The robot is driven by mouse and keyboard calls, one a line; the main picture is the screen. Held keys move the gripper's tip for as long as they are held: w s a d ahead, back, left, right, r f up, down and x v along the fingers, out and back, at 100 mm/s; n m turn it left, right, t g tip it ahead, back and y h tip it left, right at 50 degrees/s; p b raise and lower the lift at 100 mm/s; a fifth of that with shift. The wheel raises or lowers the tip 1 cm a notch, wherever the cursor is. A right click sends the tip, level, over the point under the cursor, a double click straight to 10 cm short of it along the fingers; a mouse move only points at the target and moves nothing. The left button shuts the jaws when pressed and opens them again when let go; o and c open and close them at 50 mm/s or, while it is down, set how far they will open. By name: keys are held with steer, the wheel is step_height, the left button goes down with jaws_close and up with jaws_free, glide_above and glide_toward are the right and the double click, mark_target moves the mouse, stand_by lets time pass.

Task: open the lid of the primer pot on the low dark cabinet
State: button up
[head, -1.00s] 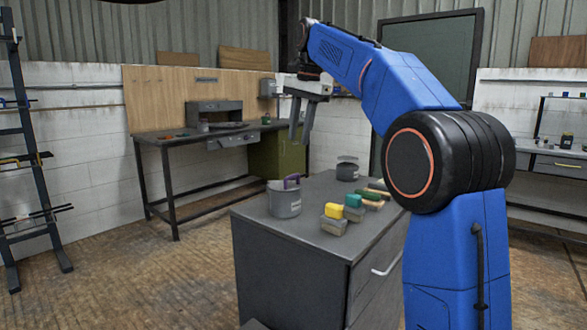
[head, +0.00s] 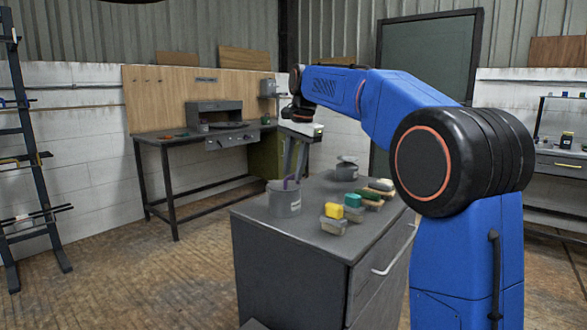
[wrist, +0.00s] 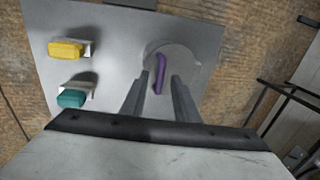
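A grey pot (head: 284,204) with a pale label stands near the left edge of the low dark cabinet (head: 290,262). I take it for the primer pot. In the wrist view its round grey top (wrist: 186,62) shows a purple handle (wrist: 160,73). My gripper (head: 291,180) points down over this pot. Its two fingers are apart and the purple handle lies between the fingertips in the wrist view (wrist: 160,80). In the head view the fingers partly hide the handle. I cannot tell whether a finger touches it.
A second grey pot (head: 346,172) stands farther back on the cabinet. A yellow-topped block (head: 334,212), a teal-topped block (head: 353,203) and several brush-like items (head: 376,191) lie to the right. A workbench (head: 200,137) stands behind left. The cabinet's front left top is clear.

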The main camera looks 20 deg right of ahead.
jaws_close()
stand_by(1.4)
